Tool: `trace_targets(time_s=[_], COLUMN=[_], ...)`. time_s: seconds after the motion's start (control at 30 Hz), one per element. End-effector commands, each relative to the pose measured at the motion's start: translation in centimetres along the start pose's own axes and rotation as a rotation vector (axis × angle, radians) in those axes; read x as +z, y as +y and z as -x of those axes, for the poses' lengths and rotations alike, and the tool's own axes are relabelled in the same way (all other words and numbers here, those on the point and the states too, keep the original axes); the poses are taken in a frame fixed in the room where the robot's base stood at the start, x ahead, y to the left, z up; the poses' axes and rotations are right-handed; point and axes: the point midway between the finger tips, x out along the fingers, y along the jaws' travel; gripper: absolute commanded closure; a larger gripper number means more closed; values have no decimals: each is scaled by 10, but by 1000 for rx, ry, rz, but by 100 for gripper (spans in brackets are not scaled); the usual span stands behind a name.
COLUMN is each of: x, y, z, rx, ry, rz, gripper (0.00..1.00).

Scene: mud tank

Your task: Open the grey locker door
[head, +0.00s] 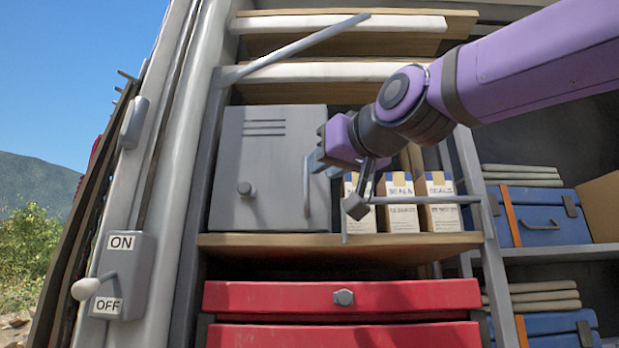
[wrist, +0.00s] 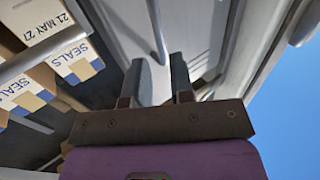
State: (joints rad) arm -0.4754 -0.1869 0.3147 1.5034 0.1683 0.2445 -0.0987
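The grey locker (head: 265,150) stands on a wooden shelf in the head view, its front door closed. The door has slots near the top, a round knob (head: 244,188) at lower left and a thin upright bar handle (head: 306,188) near its right edge. My gripper (head: 318,158) is at the door's right side, close to the handle. In the wrist view, its two grey fingers (wrist: 161,68) are apart, and the handle (wrist: 156,25) runs down toward the gap between them. I cannot tell whether the fingers touch it. The door's face (wrist: 205,35) fills the area beyond.
Boxes labelled SEALS (head: 402,205) stand right of the locker behind a grey rail (head: 425,199), close under my gripper. A red drawer (head: 260,298) is below the shelf (head: 370,245). A slanted grey bar (head: 295,47) is above. An ON/OFF switch (head: 120,275) is at left.

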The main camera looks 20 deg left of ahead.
Motion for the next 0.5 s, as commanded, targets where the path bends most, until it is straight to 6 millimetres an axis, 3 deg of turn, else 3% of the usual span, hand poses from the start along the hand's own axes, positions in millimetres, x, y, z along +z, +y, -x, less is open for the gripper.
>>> trace_targets(time_s=[0.2, 0.5], x=[1, 1], y=[2, 1], z=[-38, -62], rx=[2, 1], ry=[-2, -1], rz=[-1, -1], gripper=[78, 78])
